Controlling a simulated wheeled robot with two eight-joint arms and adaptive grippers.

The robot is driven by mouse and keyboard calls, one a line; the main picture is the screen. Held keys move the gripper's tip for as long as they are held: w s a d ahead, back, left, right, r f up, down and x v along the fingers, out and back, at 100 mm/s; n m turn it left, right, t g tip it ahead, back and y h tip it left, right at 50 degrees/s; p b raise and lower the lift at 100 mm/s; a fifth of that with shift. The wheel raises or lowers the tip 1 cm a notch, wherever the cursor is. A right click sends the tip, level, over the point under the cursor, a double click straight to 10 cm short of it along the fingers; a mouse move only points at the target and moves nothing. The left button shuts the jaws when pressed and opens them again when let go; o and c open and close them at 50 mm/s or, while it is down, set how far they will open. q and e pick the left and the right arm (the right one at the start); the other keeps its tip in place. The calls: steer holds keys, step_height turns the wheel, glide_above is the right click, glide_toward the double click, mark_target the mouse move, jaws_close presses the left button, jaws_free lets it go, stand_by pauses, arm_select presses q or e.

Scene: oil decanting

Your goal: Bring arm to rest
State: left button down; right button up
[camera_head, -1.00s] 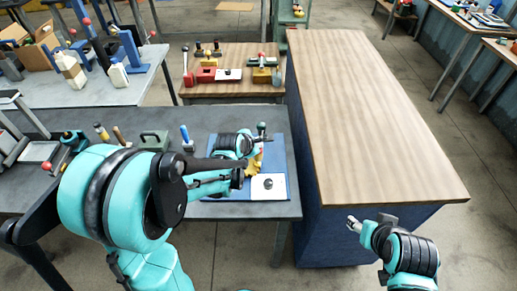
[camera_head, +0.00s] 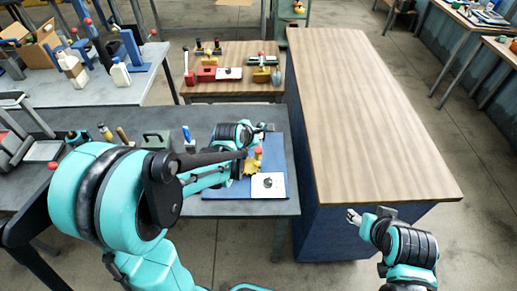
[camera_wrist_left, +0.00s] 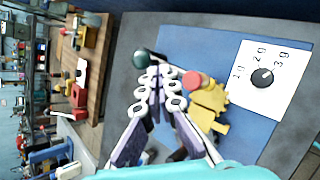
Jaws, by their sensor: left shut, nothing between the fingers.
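My left arm reaches over the grey workbench. Its teal and black gripper (camera_head: 265,127) is above the far part of the blue mat (camera_head: 222,190). In the left wrist view the fingertips (camera_wrist_left: 160,72) meet, with nothing held between them. A yellow device (camera_wrist_left: 208,105) with a red knob (camera_wrist_left: 193,81) is beside the fingers in that view; my forearm partly covers it in the head view. A white plate (camera_head: 268,186) with a black dial lies on the mat. My right gripper (camera_head: 353,216) is in front of the wooden-topped counter, too small to judge its fingers.
The wooden counter top (camera_head: 370,110) at the right is bare. A grey-green box (camera_head: 156,140) and several tools stand on the grey workbench (camera_head: 225,206). A small wooden table (camera_head: 232,92) behind holds a red toolbox (camera_head: 207,74) and other items.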

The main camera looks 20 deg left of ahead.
stand_by(0.5)
arm_select(q)
steer(key=s+f+m+g+y+b, duration=0.1)
steer(key=s+m+b, duration=0.7)
steer(key=s+m, duration=1.7)
step_height(320, 180, down, 2)
steer(key=shift+g, duration=0.6)
